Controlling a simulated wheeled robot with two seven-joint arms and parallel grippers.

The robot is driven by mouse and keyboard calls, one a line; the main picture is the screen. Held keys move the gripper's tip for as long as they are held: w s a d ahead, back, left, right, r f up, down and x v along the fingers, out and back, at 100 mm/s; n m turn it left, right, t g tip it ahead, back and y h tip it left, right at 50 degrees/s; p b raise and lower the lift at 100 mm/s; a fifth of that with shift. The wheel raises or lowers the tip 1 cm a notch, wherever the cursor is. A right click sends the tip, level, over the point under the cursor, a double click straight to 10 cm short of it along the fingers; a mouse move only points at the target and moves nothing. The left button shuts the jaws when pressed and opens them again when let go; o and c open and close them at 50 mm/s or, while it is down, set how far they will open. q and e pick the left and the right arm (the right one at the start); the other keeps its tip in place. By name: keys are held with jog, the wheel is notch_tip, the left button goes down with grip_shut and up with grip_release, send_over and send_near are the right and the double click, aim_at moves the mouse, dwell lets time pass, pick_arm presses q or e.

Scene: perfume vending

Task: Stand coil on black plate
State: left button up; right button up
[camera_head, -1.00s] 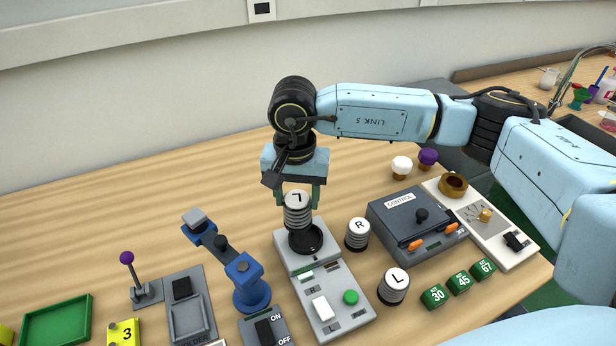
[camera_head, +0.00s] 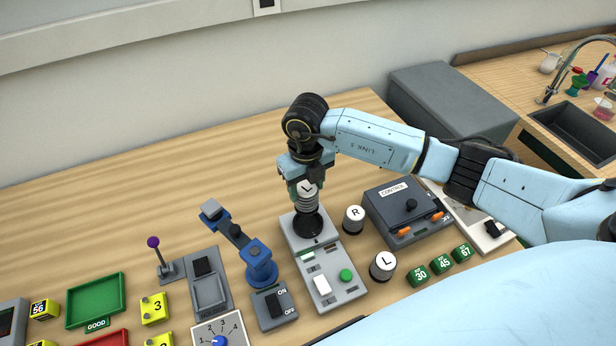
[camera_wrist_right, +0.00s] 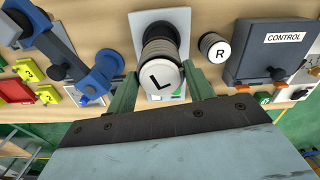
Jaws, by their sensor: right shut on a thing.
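A ribbed metal coil with a white top marked L (camera_head: 307,198) is upright in my right gripper (camera_head: 306,190). In the wrist view its L top (camera_wrist_right: 161,78) sits between the two green fingers of the right gripper (camera_wrist_right: 162,88). The round black plate (camera_head: 308,227) is at the back end of a grey device (camera_head: 337,275), directly under the coil. The coil hides part of the plate, and I cannot tell whether they touch. My left gripper is out of view.
Another L coil (camera_head: 382,266) and an R coil (camera_head: 353,220) stand right of the device. A control box (camera_head: 405,215) and green numbered cubes (camera_head: 442,264) are further right. A blue jointed arm (camera_head: 258,265) stands close on the left. The table behind is clear.

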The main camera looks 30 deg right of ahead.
aim_at(308, 206)
jog(key=shift+s+d+f+m, duration=0.1)
jog(key=shift+s+f+m, duration=0.05)
jog(key=shift+m, duration=0.65)
jog(key=shift+f, duration=0.1)
jog(key=shift+f+b, duration=2.45)
jog(key=shift+f, duration=0.7)
jog(key=shift+f+b, duration=0.55)
jog(key=shift+f, duration=0.15)
jog(key=shift+c, duration=0.2)
jog(key=o, duration=1.4)
jog(key=shift+o, duration=0.2)
jog(key=shift+r, duration=0.15)
